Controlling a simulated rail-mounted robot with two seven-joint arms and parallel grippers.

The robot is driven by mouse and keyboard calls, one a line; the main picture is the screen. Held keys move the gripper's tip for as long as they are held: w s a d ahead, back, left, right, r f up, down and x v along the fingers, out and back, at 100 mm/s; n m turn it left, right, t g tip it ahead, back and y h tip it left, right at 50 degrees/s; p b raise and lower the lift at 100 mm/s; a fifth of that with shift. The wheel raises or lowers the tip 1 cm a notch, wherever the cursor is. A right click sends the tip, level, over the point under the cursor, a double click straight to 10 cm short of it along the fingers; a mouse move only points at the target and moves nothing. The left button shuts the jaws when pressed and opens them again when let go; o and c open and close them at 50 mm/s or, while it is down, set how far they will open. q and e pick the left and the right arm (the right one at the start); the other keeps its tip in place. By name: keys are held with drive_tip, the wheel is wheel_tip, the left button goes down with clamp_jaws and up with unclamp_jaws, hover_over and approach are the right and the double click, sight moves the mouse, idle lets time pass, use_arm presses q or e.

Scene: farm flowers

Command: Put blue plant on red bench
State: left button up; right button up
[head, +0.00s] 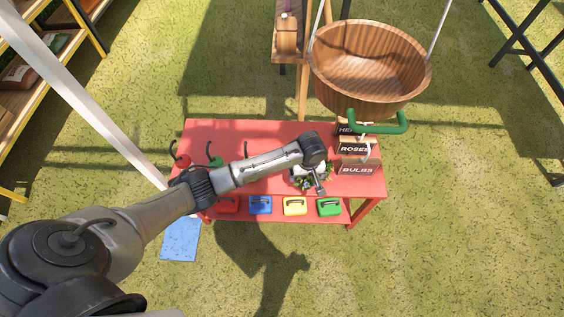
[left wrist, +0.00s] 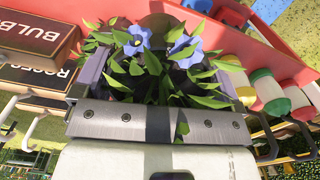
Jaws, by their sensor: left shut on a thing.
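The red bench (head: 235,132) stands in the middle of the head view. My left gripper (head: 318,182) is over its right half, pointing down. It is shut on the blue plant (head: 303,182), whose leaves show beside the gripper. In the left wrist view the plant shows two blue flowers (left wrist: 136,42) and green leaves between the gripper's jaws (left wrist: 158,115). The pot is mostly hidden. I cannot tell whether it touches the bench top. My right gripper is not in view.
Labelled boxes, including a Bulbs box (head: 358,169), stand at the bench's right end. A wooden basket (head: 370,68) hangs behind them, with a green handle-like tube (head: 378,127) below. Coloured cases, one yellow (head: 295,206), line the lower front. The bench's back left is mostly clear.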

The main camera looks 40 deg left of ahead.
use_arm(q)
drive_tip(key=shift+w+a+f+b, duration=0.2)
drive_tip(key=shift+a+f+b, duration=1.25)
drive_tip(key=shift+a+f, duration=1.1)
drive_tip(key=shift+w+a+f+b, duration=0.2)
drive_tip(key=shift+a+f+b, duration=1.25)
drive_tip(key=shift+a+f, duration=1.05)
drive_tip(key=shift+r, duration=0.1)
drive_tip(key=o, duration=0.8)
drive_tip(key=shift+f, duration=0.2)
